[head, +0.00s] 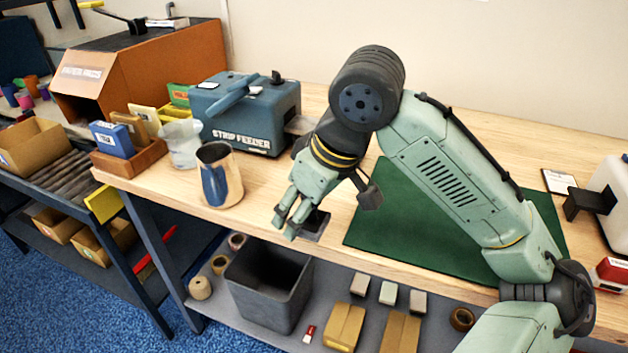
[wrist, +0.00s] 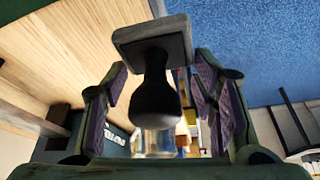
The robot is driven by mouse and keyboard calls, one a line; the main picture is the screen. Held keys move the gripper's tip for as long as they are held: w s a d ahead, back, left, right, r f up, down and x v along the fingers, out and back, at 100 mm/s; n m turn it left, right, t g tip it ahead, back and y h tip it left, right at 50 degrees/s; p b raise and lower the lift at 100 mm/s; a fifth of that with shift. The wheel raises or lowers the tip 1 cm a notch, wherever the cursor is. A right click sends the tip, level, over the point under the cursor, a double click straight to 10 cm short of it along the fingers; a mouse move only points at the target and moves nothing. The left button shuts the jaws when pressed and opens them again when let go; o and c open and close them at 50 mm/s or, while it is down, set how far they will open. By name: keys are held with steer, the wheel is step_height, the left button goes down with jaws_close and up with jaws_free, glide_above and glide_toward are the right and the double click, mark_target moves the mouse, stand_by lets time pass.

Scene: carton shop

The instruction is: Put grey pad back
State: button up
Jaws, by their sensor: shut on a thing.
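My gripper (head: 290,215) is over the front edge of the wooden bench, fingers pointing down and to the left. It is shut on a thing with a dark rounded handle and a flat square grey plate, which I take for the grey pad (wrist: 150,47). In the wrist view the handle lies between the purple-lined fingers (wrist: 160,110), with the plate at the top. In the head view the dark plate (head: 315,226) shows just right of the fingertips. I cannot tell whether it touches the bench.
A metal cup (head: 222,177), a clear jug (head: 181,143) and the blue strip feeder (head: 245,112) stand left of my gripper. A green mat (head: 385,215) lies right, partly under my arm. A grey bin (head: 268,290) sits on the lower shelf. The bench between cup and gripper is clear.

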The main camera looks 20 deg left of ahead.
steer(key=w+a, duration=0.1)
steer(key=w, duration=0.3)
steer(key=w+a+f, duration=0.1)
steer(key=w+a, duration=0.1)
steer(key=w, duration=0.3)
steer(key=w+a+b, duration=0.1)
steer(key=w+a, duration=0.1)
steer(key=w, duration=0.2)
steer(key=shift+w+a+f, duration=0.1)
steer(key=shift+w+f, duration=0.1)
steer(key=shift+w, duration=0.15)
steer(key=shift+w+f, duration=0.1)
steer(key=shift+w, duration=0.05)
steer(key=shift+f+b, duration=1.9)
steer(key=shift+b, duration=0.1)
steer(key=o, duration=1.1)
steer(key=shift+r, duration=0.1)
steer(key=b+v, duration=0.1)
steer(key=v, duration=1.1)
steer(key=shift+r, duration=0.1)
